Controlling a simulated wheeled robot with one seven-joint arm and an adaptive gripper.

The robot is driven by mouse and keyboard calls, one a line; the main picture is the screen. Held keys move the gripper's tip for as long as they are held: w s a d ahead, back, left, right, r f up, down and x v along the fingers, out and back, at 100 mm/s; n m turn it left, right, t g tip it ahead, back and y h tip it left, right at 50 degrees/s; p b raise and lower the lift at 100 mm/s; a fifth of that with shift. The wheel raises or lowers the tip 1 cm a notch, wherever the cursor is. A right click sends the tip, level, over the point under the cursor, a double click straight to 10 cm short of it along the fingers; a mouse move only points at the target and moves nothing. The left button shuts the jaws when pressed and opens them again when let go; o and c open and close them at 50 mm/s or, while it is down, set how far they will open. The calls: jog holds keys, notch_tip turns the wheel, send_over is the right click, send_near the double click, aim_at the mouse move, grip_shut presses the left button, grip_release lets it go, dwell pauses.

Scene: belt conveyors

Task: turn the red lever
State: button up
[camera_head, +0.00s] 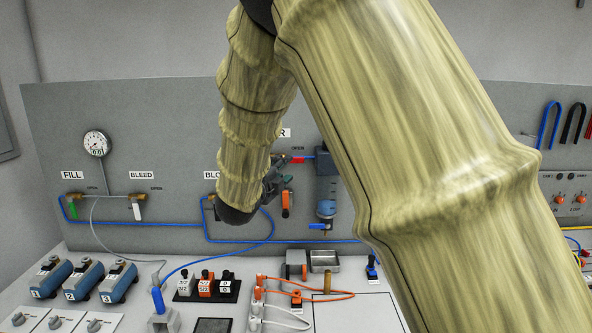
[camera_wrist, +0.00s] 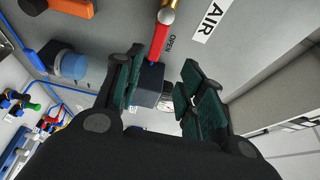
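The red lever (camera_wrist: 158,42) sits on a valve with a pale round end, beside the AIR label and the word OPEN. In the wrist view its lower end shows between my fingertips in the picture; I cannot tell the depth, and no contact is visible. My gripper (camera_wrist: 156,68) is open, with dark green finger pads apart and nothing held. In the head view the red lever (camera_head: 298,160) lies about level on the grey panel, just above and right of my gripper (camera_head: 281,184). My arm hides part of the AIR label and the valve.
A dark filter block (camera_head: 326,160) with a blue hose adjoins the red lever. An orange handle (camera_head: 288,203) hangs just below my gripper. Green (camera_head: 73,210) and white (camera_head: 136,211) levers are at the left. The bench below holds pumps and switches.

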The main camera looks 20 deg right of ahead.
aim_at(296, 161)
jog(key=p+x, duration=0.1)
jog(key=x, duration=0.2)
jog(key=p+x, duration=0.1)
jog(key=x, duration=0.3)
jog(key=p+x, duration=0.1)
jog(key=x, duration=0.3)
jog(key=shift+d+f+p, duration=0.2)
jog(key=shift+f+p, duration=0.1)
jog(key=shift+f, duration=0.1)
grip_shut()
